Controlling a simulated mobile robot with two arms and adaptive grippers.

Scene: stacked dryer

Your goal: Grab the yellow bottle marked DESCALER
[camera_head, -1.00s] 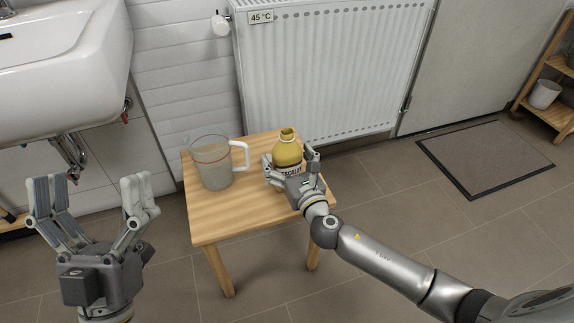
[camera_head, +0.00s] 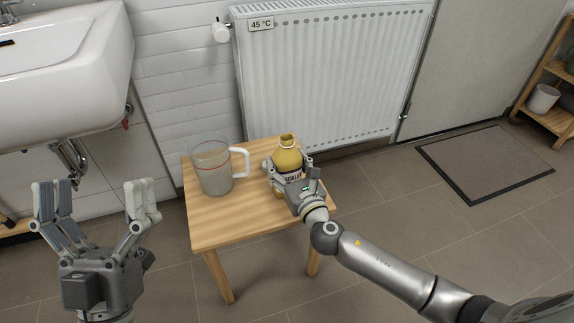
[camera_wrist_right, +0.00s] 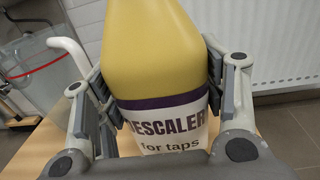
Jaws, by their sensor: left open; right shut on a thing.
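The yellow bottle (camera_head: 287,160) stands on the small wooden table, near its right side. In the right wrist view the bottle (camera_wrist_right: 155,50) fills the middle, and its white label reads "DESCALER for taps". My right gripper (camera_head: 290,178) is shut on the bottle, with one finger pad on each side of it; the same right gripper shows in the wrist view (camera_wrist_right: 160,92). The bottle's base is mostly hidden by the gripper. My left gripper (camera_head: 97,205) is open and empty in the lower left, apart from the table.
A clear measuring jug (camera_head: 214,168) with a white handle stands on the wooden table (camera_head: 235,215) left of the bottle. A radiator (camera_head: 325,75) is behind the table. A sink (camera_head: 60,70) is at upper left. A mat (camera_head: 485,160) lies on open floor at right.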

